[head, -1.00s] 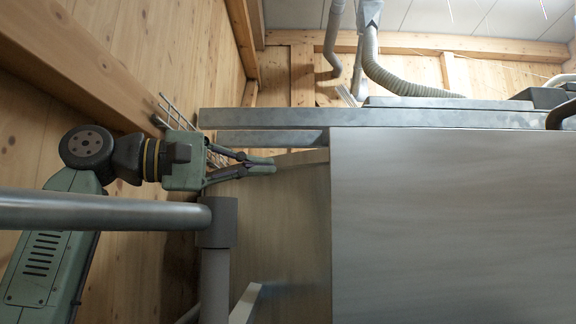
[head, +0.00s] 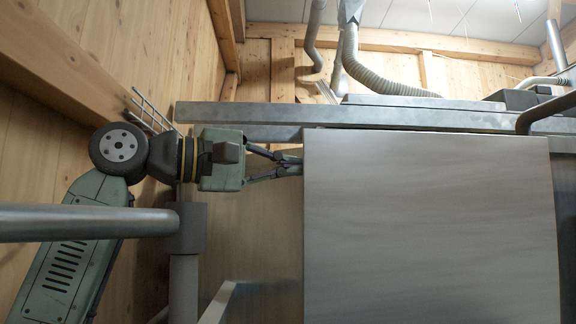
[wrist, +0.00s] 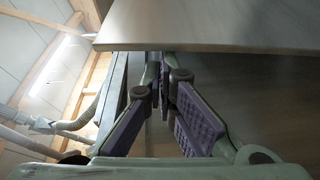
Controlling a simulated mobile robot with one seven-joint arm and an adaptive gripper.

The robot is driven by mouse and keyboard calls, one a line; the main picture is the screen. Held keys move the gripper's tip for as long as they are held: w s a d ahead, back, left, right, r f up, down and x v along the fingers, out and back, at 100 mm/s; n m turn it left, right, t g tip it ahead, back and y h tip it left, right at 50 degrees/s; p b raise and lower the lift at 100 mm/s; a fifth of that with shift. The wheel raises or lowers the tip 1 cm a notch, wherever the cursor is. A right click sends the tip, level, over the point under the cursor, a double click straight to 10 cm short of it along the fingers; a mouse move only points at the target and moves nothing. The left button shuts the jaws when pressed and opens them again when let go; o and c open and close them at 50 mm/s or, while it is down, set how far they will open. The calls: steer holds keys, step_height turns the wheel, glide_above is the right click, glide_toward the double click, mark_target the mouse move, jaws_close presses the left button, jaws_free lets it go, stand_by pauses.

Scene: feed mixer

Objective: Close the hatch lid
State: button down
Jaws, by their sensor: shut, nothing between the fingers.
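The hatch lid (head: 430,225) is a flat grey brushed-metal panel, standing open and facing the head camera. My gripper (head: 291,167) comes in from the left at the lid's upper left edge. Its fingers are shut with nothing between them, and the tips are partly hidden behind that edge. In the wrist view, the lid (wrist: 220,25) spans the top, and the closed fingertips (wrist: 165,62) reach past its near edge, on its rear side. I cannot tell whether they touch the lid. The hatch opening is not clearly visible.
A metal rail (head: 240,114) runs above the lid. A horizontal tube (head: 80,222) and a grey post (head: 185,270) stand in front of my arm. A timber wall (head: 110,50) is close on the left. A ribbed hose (head: 375,80) hangs behind.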

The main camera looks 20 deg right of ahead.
steer(key=shift+a, duration=0.1)
steer(key=s+a+b, duration=0.1)
steer(key=s+a, duration=0.1)
steer(key=s, duration=0.5)
steer(key=shift+s+f+b, duration=0.3)
steer(key=shift+f, duration=0.1)
steer(key=shift+a, duration=0.1)
steer(key=shift+r, duration=0.1)
